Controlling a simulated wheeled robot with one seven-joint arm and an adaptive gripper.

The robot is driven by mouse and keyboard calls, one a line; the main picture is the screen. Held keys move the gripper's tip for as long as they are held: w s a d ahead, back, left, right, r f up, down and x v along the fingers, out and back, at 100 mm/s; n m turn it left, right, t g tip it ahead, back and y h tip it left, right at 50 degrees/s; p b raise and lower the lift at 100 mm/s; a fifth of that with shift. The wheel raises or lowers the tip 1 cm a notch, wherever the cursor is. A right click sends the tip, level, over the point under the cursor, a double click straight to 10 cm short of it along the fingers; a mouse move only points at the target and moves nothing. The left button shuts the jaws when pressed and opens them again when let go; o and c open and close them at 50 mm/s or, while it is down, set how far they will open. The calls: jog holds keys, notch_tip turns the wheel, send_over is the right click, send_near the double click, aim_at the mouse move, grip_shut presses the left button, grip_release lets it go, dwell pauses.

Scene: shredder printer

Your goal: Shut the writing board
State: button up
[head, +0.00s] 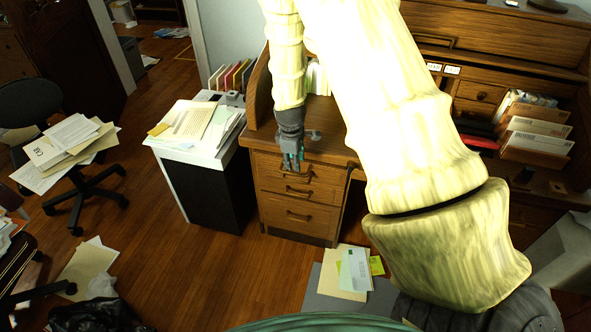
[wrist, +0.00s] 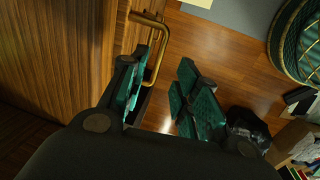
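The wooden desk (head: 300,190) has a left pedestal with brass-handled drawers. I cannot clearly pick out the writing board from the drawer fronts in the head view. My gripper (head: 291,163) points down in front of the top of this pedestal. In the wrist view a wooden panel (wrist: 65,55) fills the left side, and a brass handle (wrist: 150,50) stands out at its right edge. My gripper (wrist: 165,95) is open there. Its left finger is close to the handle's lower end; whether they touch is unclear. Nothing shows between the fingers.
A white cabinet with papers (head: 195,130) stands left of the desk. An office chair (head: 80,185) stands farther left. Papers (head: 350,272) lie on the floor in front of the desk. A black bag (head: 95,315) is at the lower left. Wood floor is clear between (head: 190,265).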

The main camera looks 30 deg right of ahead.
aim_at(295, 174)
jog(key=shift+w+d+f+p, duration=0.1)
jog(key=shift+w+d+f, duration=0.05)
jog(key=shift+f, duration=0.95)
jog(key=shift+w+d+f+p, duration=0.1)
jog(key=shift+d+f+p, duration=0.05)
jog(key=shift+f, duration=1)
jog(key=shift+w+d+f+p, duration=0.1)
jog(key=shift+w+d+f, duration=0.05)
jog(key=shift+f, duration=0.95)
jog(key=shift+c, duration=0.5)
grip_shut()
